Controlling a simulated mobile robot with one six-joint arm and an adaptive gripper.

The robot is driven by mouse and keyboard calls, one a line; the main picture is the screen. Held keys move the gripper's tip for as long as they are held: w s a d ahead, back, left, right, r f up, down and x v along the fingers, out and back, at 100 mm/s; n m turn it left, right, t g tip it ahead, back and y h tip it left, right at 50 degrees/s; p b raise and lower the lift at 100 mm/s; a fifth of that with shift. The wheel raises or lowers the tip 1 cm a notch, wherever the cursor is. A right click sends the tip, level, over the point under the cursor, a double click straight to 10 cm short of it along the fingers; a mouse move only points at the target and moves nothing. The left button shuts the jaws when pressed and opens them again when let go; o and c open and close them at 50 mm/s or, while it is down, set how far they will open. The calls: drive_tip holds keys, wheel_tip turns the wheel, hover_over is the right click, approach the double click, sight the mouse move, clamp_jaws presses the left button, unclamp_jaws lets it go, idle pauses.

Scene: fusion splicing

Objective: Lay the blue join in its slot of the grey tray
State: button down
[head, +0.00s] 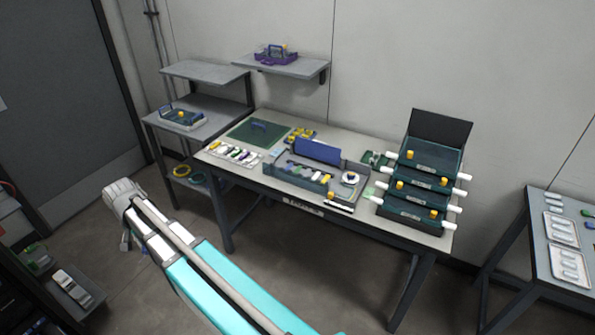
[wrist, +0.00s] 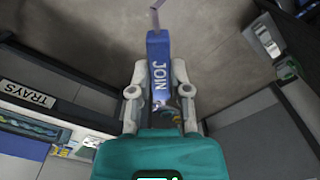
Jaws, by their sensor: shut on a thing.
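In the wrist view my gripper (wrist: 160,92) is shut on the blue join (wrist: 158,50), a long blue piece with JOIN in white letters. The join sticks out beyond the fingertips, with a thin pale strip at its far end. Grey floor lies behind it, and it touches nothing else that I can see. In the head view my arm reaches to the left, away from the workbench; the join cannot be made out there. A grey tray (head: 338,199) with several coloured pieces and a raised blue panel sits mid-bench; its slots are too small to tell apart.
The workbench (head: 360,147) also holds a green mat (head: 250,140) and a dark tiered rack (head: 428,180) at its right end. A grey shelf unit (head: 205,103) stands left of it. A side table (head: 550,282) with metal trays is far right. Open floor lies before the bench.

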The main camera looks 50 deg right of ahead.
drive_tip(key=shift+s+d, duration=0.1)
drive_tip(key=shift+s, duration=0.15)
drive_tip(key=shift+d, duration=0.3)
